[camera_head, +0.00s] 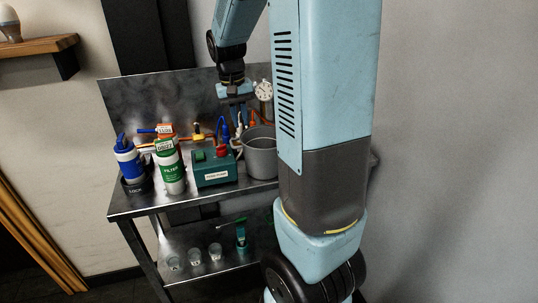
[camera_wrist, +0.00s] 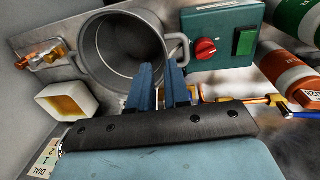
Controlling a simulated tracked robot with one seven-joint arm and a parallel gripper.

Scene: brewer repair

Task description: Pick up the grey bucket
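The grey bucket (camera_head: 262,158) stands upright at the right end of the metal table, partly hidden by my arm. In the wrist view, the bucket (camera_wrist: 93,52) shows its open mouth and a side handle (camera_wrist: 183,45). My gripper (camera_head: 239,112) points down, above and behind the bucket in the head view. In the wrist view, its two blue fingers (camera_wrist: 160,68) are apart with a gap between them. They overlap the bucket's right rim near the handle. I see nothing held, and I cannot tell whether the fingers touch the rim.
A green box (camera_head: 214,168) with a red knob and a green button stands left of the bucket. A green filter canister (camera_head: 170,171) and a blue-and-white canister (camera_head: 129,165) stand farther left. A dial gauge (camera_head: 263,89) is behind the bucket. Cups (camera_head: 194,256) sit on the lower shelf.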

